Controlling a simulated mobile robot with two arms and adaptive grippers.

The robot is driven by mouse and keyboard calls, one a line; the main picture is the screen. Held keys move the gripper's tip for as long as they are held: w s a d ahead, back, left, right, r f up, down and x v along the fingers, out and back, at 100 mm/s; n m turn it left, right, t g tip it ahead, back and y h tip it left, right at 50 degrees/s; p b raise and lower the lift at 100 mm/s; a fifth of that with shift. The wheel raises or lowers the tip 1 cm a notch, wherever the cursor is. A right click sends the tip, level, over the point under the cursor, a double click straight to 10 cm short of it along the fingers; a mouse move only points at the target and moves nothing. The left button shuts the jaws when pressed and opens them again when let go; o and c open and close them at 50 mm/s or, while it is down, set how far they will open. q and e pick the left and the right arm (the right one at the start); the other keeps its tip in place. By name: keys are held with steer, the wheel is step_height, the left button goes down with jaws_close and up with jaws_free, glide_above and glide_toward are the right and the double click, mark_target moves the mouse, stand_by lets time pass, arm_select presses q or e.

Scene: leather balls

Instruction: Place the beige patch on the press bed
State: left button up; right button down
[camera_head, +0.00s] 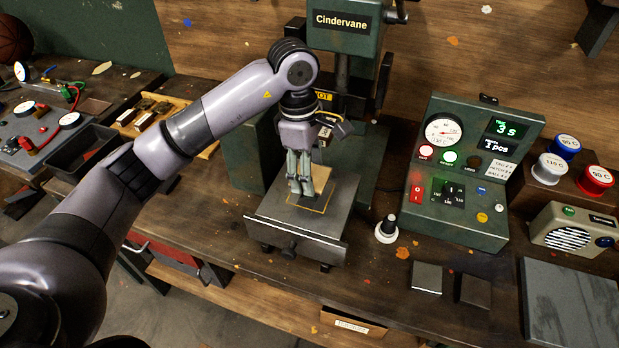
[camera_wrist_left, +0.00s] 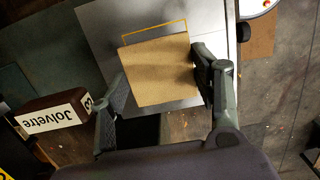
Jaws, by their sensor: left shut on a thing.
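The beige patch (camera_wrist_left: 158,72) is a flat, roughly square sheet between the two fingers of my left gripper (camera_wrist_left: 165,92) in the left wrist view. In the head view the left gripper (camera_head: 300,188) points down over the grey press bed (camera_head: 272,216), and its fingers hide most of the patch (camera_head: 320,176). The press bed also shows in the left wrist view (camera_wrist_left: 108,22). A yellow outline on the bed shows partly beyond the patch's edge. I cannot tell whether the patch touches the bed. My right gripper is not in view.
The green press (camera_head: 340,30) labelled Cindervane stands behind the bed, its column close to my left wrist. A green control box (camera_head: 470,170) with gauge and displays stands to the right. A black-and-white knob (camera_head: 386,230) is beside the bed. Wooden tray (camera_head: 150,115) lies left.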

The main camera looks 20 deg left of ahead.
arm_select(q)
steer(key=shift+f, duration=0.3)
step_height(320, 180, down, 3)
steer(key=shift+f+p, duration=0.1)
steer(key=shift+p, duration=0.35)
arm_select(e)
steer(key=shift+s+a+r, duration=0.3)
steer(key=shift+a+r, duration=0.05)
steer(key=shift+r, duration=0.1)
arm_select(q)
steer(key=shift+f, duration=0.1)
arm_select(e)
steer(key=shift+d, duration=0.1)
arm_select(q)
steer(key=shift+f, duration=0.1)
steer(key=o, duration=0.9)
steer(key=shift+c, duration=0.2)
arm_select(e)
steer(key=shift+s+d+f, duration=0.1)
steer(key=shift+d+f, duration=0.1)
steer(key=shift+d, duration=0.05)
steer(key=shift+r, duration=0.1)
